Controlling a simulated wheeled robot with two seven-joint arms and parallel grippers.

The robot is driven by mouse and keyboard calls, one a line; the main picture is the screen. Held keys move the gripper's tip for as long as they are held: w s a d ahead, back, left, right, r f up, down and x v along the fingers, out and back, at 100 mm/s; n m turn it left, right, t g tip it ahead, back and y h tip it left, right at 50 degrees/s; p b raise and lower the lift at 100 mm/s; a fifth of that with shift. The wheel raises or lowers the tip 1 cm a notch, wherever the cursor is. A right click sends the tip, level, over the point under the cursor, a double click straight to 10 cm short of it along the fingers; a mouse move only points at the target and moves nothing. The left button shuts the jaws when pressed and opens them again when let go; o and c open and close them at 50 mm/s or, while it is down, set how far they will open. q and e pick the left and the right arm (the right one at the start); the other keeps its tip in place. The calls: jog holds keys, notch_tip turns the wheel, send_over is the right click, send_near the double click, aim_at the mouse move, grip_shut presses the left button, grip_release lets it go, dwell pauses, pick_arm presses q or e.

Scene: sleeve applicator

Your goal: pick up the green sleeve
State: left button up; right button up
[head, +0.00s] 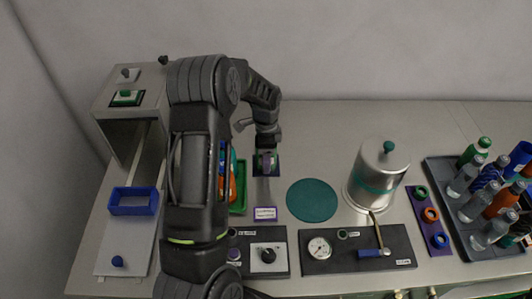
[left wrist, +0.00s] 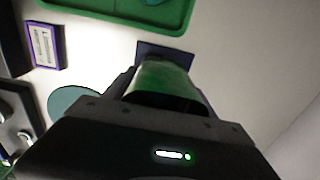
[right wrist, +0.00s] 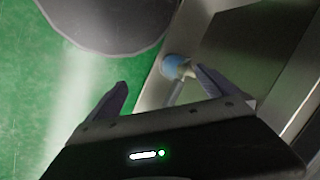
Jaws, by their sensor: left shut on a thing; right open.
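The green sleeve (left wrist: 165,82) is between the fingers of my left gripper (left wrist: 160,85) in the left wrist view. The gripper is shut on it. In the head view my left gripper (head: 266,163) points down over a dark purple pad (head: 268,174), which also shows just beyond the sleeve in the left wrist view (left wrist: 165,52). I cannot tell whether the sleeve still touches the pad. My right gripper (right wrist: 160,92) is open and empty in the right wrist view. It is outside the head view.
A green tray (head: 240,205) with bottles is partly hidden behind my left arm. A blue frame (head: 133,201) sits at the left machine.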

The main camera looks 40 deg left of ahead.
pick_arm(q)
jog(key=shift+c, duration=0.9)
jog(key=shift+r, duration=0.3)
notch_tip(320, 180, up, 6)
jog(key=p, duration=0.3)
jog(key=shift+f, duration=0.2)
notch_tip(320, 180, up, 3)
jog(key=shift+r, duration=0.45)
jog(key=shift+r, duration=1.5)
